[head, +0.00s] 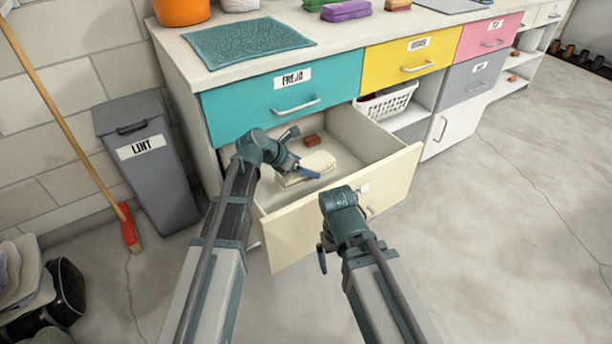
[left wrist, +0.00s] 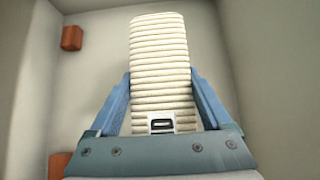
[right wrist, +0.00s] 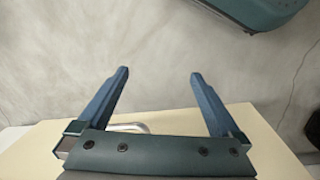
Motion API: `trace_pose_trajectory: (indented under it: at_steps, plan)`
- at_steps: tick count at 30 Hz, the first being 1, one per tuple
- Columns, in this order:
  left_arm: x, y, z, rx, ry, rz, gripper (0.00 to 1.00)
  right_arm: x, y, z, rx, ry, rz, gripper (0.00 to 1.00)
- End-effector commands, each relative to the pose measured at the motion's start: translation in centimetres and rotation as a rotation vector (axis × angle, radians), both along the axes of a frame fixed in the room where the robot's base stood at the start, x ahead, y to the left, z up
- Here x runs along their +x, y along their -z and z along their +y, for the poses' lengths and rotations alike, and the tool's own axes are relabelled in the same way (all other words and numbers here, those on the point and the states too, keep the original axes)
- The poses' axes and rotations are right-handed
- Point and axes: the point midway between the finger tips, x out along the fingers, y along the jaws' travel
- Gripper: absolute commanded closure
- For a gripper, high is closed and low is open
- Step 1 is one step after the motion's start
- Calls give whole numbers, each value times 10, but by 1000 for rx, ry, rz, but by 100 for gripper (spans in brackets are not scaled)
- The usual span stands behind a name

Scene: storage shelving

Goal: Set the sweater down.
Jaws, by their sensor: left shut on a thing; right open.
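The sweater (head: 319,163) is a cream, ribbed, folded bundle inside the open cream drawer (head: 312,222). In the left wrist view the sweater (left wrist: 160,62) lies between both blue fingers, with a small dark-and-white tag near the palm. My left gripper (head: 299,170) reaches into the drawer and is shut on the sweater. The sweater is at or close to the drawer floor; I cannot tell whether it touches. My right gripper (right wrist: 157,78) is open and empty, near the drawer front. In the head view its fingers are mostly hidden behind its wrist.
Reddish-brown blocks (head: 312,140) (left wrist: 72,37) lie in the drawer. A teal drawer (head: 284,95) is shut just above. A white basket (head: 388,103) sits on the shelf to the right. A grey LINT bin (head: 147,165) and broom (head: 85,150) stand left. Floor to the right is clear.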

Motion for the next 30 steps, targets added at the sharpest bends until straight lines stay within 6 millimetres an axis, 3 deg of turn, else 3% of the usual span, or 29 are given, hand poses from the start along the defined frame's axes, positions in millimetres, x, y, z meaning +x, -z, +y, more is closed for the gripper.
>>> trace_pose_trajectory:
  at_steps: [11, 30]
  plan:
    - [0, 37, -1, 0, 0, 0, 92, 0, 37, 1, 4, -3, -1, 0]
    - [0, 46, -1, 0, 0, 0, 92, 0, 46, 1, 4, -1, -1, 0]
